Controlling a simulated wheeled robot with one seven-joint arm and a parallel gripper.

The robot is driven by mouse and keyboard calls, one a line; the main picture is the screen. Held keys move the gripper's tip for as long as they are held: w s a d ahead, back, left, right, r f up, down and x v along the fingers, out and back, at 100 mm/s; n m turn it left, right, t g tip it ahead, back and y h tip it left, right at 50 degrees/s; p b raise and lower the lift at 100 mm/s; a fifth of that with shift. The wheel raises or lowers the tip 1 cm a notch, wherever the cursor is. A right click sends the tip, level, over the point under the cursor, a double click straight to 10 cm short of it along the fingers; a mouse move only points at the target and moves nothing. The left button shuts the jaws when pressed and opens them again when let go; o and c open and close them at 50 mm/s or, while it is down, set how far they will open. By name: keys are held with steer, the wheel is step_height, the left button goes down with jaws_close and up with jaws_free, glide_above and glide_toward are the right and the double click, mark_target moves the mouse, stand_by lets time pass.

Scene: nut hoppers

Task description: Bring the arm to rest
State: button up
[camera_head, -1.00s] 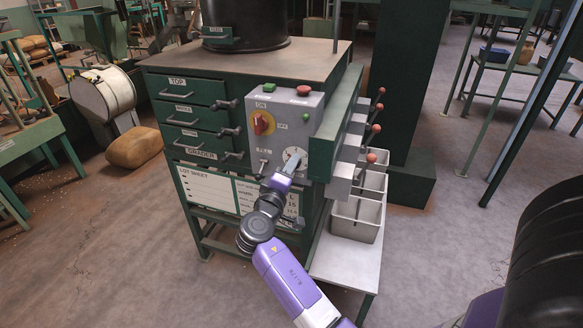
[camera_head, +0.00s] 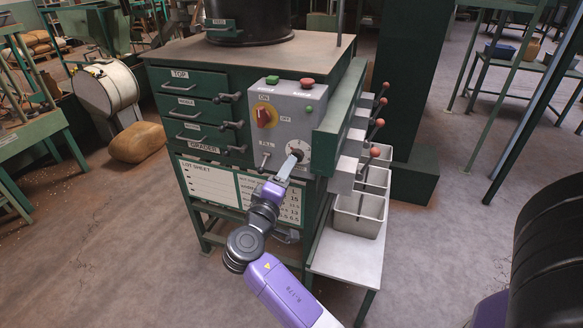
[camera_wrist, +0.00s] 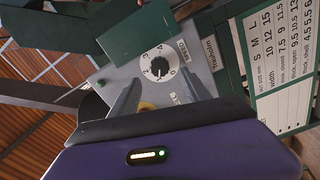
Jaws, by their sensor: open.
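My gripper (camera_head: 289,167) is in front of the lower right of the grey control panel (camera_head: 271,131) on the green grader. It points at a white dial with a dark knob (camera_head: 298,153). In the wrist view the knob (camera_wrist: 160,67) shows just beyond my gripper (camera_wrist: 158,98). The two fingers are apart, with nothing held between them. A small gap appears to lie between the fingertips and the knob. My purple arm reaches up from the bottom of the head view.
The panel also carries a red rotary switch (camera_head: 266,115), a green button (camera_head: 272,80), a red button (camera_head: 306,83) and a small lever (camera_head: 263,162). Red-ball levers (camera_head: 375,152) and grey bins (camera_head: 358,215) stand to the right. Open floor lies in front.

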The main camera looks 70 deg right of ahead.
steer(key=shift+a, duration=0.9)
